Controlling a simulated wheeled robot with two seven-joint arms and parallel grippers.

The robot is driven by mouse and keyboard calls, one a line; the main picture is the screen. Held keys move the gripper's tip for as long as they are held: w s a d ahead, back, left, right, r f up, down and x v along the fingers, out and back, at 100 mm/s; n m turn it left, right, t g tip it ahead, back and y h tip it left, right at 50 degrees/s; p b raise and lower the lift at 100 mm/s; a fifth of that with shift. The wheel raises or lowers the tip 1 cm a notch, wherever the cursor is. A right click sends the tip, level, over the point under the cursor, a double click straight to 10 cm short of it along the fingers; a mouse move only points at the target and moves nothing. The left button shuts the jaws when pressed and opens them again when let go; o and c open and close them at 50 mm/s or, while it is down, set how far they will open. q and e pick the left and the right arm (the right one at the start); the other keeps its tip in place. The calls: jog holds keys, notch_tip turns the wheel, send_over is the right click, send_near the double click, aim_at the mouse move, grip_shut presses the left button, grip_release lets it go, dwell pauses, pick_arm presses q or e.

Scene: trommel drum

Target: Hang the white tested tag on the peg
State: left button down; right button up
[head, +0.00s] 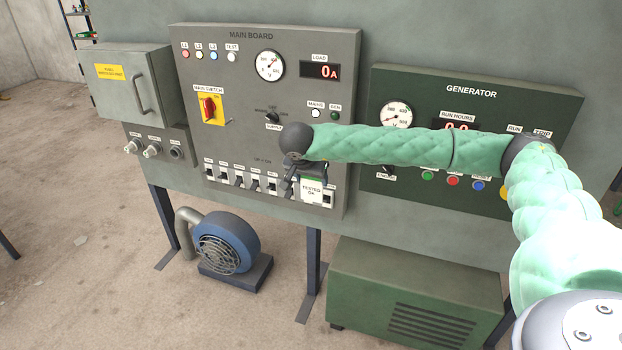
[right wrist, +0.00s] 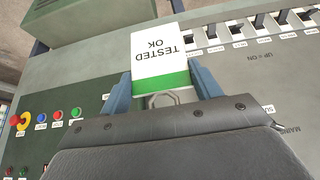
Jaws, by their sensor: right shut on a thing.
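The white tag (head: 312,192) reads "TESTED OK" and hangs below my right gripper (head: 298,180), in front of the lower right of the main board. In the right wrist view the tag (right wrist: 160,52) has a green band and a metal ring at its end, between the two blue fingers of my right gripper (right wrist: 163,86). That gripper is shut on the tag's banded end. A small peg (head: 229,121) sticks out of the main board, just right of the yellow main switch plate and well left of the tag. My left gripper is not in view.
The main board (head: 225,65) has a red main switch (head: 209,108), a row of breakers (head: 239,181) and a gauge. The generator panel (head: 540,100) lies to the right, behind my right arm. A grey box (head: 125,85) juts out at left. A blue blower (head: 227,243) stands below.

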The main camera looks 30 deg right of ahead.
aim_at(305, 185)
jog(key=shift+r, duration=0.3)
jog(key=shift+s+a+b, duration=0.7)
jog(key=shift+s+a, duration=0.75)
jog(key=shift+a, duration=0.25)
dwell(0.4)
jog(key=shift+s+a, duration=0.1)
jog(key=shift+s+a+b, duration=0.6)
jog(key=shift+s+a, duration=0.35)
jog(key=shift+a, duration=0.15)
jog(key=shift+s+a+b, duration=0.55)
jog(key=shift+s+a, duration=0.35)
jog(key=shift+a, duration=0.2)
